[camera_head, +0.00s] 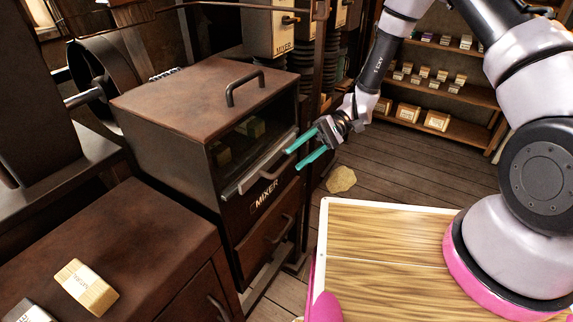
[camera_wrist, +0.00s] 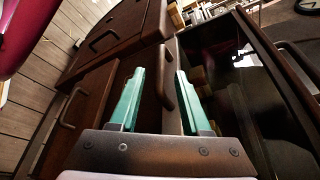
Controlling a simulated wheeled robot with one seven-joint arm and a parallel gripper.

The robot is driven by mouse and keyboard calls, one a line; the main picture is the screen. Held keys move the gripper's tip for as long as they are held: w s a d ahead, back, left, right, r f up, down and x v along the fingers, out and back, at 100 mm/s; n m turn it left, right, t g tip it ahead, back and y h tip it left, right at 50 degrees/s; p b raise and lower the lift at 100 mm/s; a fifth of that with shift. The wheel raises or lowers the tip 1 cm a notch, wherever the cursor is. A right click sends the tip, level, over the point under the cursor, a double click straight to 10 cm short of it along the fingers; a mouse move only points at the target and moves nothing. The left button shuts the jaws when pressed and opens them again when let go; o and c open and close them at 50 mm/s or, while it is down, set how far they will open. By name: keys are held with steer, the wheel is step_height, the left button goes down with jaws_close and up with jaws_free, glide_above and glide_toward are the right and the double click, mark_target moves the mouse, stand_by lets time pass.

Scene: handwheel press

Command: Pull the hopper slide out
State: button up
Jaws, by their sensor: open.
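A brown machine labelled MIXER (camera_head: 265,194) stands left of centre in the head view, with a glass front and a lid handle (camera_head: 243,88). A bar handle (camera_head: 262,168) runs along its front above the label; I cannot tell whether this is the hopper slide's. My gripper (camera_head: 292,158) is open and empty, its teal fingers pointing at the machine's front near this bar. In the wrist view, my gripper (camera_wrist: 160,75) has a dark handle (camera_wrist: 164,88) showing between its fingers, apparently beyond them. No contact is visible.
A drawer (camera_head: 268,240) with a handle lies below the label. A brown cabinet (camera_head: 130,235) with a small labelled block (camera_head: 87,287) stands at the front left. Shelves with small boxes (camera_head: 436,121) are at the back right. The plank floor (camera_head: 385,165) between is mostly clear.

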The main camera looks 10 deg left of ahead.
mark_target(290, 161)
steer(key=x, duration=0.5)
steer(key=shift+s, duration=0.1)
steer(key=shift+a, duration=0.1)
jaws_close()
stand_by(1.2)
